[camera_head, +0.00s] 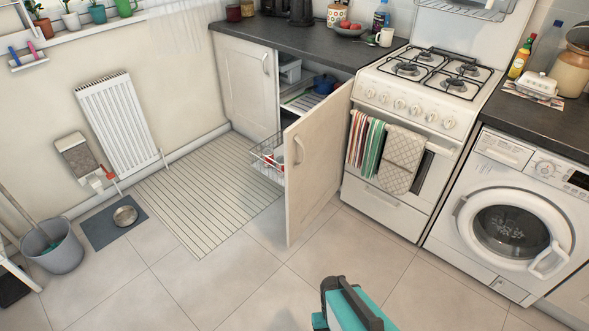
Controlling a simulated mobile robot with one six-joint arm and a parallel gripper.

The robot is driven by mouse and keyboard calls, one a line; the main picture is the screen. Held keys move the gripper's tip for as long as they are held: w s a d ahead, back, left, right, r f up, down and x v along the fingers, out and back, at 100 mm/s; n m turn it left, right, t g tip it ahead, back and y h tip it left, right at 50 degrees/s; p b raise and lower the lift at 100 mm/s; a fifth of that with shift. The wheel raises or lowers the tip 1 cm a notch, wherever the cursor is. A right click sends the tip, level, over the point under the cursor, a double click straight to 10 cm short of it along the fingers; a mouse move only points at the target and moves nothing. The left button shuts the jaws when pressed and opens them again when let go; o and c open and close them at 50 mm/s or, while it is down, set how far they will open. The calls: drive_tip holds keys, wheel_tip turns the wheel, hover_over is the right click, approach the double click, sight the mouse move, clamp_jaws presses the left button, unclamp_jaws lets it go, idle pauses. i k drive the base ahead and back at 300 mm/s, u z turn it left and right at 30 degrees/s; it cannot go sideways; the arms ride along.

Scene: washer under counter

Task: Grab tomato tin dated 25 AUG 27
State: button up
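A pull-out wire basket (262,168) sticks out of the open lower cabinet, left of the opened door (318,160). Small red and white items (271,157) show in the basket, partly hidden by its wires and by the door. They may be tins, but they are too small to tell, and no label or date can be read. No tin marked 25 AUG 27 can be picked out.
The opened door juts into the floor space. A stove (425,110) with hanging towels and a washing machine (510,215) stand to the right. A striped mat (205,195) lies left of the basket. A grey bucket (55,250) and a metal bowl (125,216) stand far left.

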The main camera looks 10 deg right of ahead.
sight(280, 160)
drive_tip(key=u, duration=0.1)
drive_tip(key=i, duration=0.95)
drive_tip(key=z, duration=0.15)
drive_tip(key=k, duration=0.95)
drive_tip(key=u, duration=0.15)
drive_tip(key=i, duration=0.7)
